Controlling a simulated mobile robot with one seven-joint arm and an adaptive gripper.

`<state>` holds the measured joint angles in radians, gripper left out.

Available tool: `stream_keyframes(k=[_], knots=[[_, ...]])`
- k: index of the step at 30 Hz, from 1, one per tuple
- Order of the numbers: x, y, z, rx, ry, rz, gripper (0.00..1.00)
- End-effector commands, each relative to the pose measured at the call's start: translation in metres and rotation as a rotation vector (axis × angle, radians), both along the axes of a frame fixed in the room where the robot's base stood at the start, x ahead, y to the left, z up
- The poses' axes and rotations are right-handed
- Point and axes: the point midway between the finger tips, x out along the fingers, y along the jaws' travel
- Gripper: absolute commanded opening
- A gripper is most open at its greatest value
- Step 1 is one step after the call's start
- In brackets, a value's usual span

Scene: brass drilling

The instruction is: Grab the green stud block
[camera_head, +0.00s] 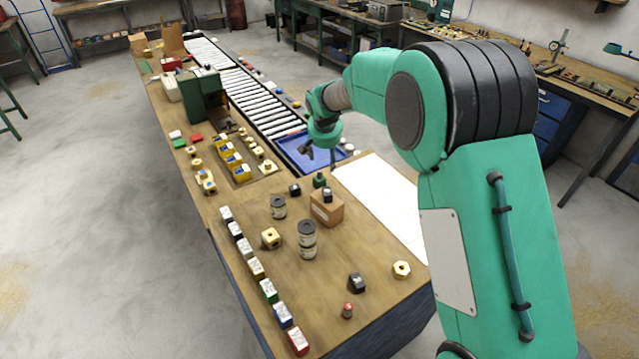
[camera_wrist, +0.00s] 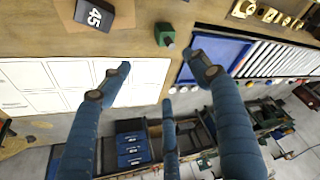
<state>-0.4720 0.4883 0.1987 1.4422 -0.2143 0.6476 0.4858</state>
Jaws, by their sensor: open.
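The green stud block (camera_head: 319,180) is a small dark green block on the wooden bench, just behind a cardboard box. In the wrist view, the green stud block (camera_wrist: 165,34) lies near the top middle, with a small stud pointing down in the picture. My gripper (camera_head: 320,153) is above the bench by the blue tray, near the block and apart from it. In the wrist view, my gripper (camera_wrist: 156,76) has its blue fingers spread, with nothing between them. The block lies beyond the fingertips.
The cardboard box (camera_head: 328,208) carries a black block marked 45 (camera_wrist: 94,14). A white sheet (camera_head: 378,196) covers the bench's right side. Grey cans (camera_head: 307,240) and a small black block (camera_head: 295,190) stand nearby.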

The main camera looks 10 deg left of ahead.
Motion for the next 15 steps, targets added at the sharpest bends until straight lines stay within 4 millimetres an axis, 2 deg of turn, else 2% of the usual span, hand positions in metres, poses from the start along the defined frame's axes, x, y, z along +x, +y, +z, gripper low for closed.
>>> stream_keyframes(k=[1, 6, 15], knots=[[0.003, 0.009, -0.011, -0.001, 0.003, 0.005, 0.62], [0.009, 0.026, -0.03, -0.001, 0.004, 0.009, 0.62], [0.011, 0.029, -0.034, 0.0, 0.003, 0.009, 0.62]])
